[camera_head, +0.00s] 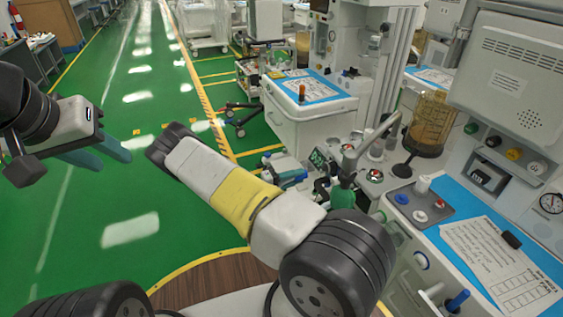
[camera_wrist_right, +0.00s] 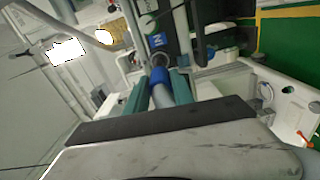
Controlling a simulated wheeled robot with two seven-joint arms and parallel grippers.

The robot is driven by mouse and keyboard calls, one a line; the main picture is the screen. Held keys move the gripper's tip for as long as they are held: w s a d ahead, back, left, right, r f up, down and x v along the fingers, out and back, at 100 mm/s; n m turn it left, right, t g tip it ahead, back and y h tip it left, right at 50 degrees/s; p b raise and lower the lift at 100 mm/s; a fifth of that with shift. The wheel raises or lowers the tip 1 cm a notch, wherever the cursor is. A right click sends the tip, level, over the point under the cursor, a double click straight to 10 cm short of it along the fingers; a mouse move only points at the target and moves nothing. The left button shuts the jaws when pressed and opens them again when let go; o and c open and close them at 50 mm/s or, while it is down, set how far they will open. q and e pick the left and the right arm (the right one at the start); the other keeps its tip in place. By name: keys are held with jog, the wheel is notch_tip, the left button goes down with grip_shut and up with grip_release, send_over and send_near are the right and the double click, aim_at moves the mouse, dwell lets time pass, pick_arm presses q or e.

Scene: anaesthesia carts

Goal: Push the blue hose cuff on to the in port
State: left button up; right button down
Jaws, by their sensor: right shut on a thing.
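The blue hose cuff (camera_wrist_right: 160,76) is in the right wrist view, between the teal fingers of my right gripper (camera_wrist_right: 161,84), which is shut on it. The grey hose (camera_wrist_right: 162,97) runs back from the cuff toward the wrist. The cuff's far end lines up with a grey round port (camera_wrist_right: 158,59), beside a blue label (camera_wrist_right: 157,41) showing an N. They look close or touching; I cannot tell whether the cuff is over the port. In the head view, my left gripper (camera_head: 106,158) is open and empty over the green floor, its teal fingers apart.
The anaesthesia cart with a paper sheet (camera_head: 497,262) on its blue top stands at the right of the head view. An amber canister (camera_head: 430,122) and a white drawer cart (camera_head: 312,128) are behind. Open green floor (camera_head: 130,205) is at the left.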

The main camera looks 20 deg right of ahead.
aim_at(323, 169)
jog(key=shift+w+d, duration=0.2)
jog(key=shift+d, duration=2.65)
jog(key=shift+w+d, duration=0.1)
jog(key=shift+d, duration=1.25)
jog(key=c, duration=1)
grip_release()
jog(key=a, duration=0.7)
jog(key=shift+s+a, duration=0.3)
jog(key=shift+a, duration=0.1)
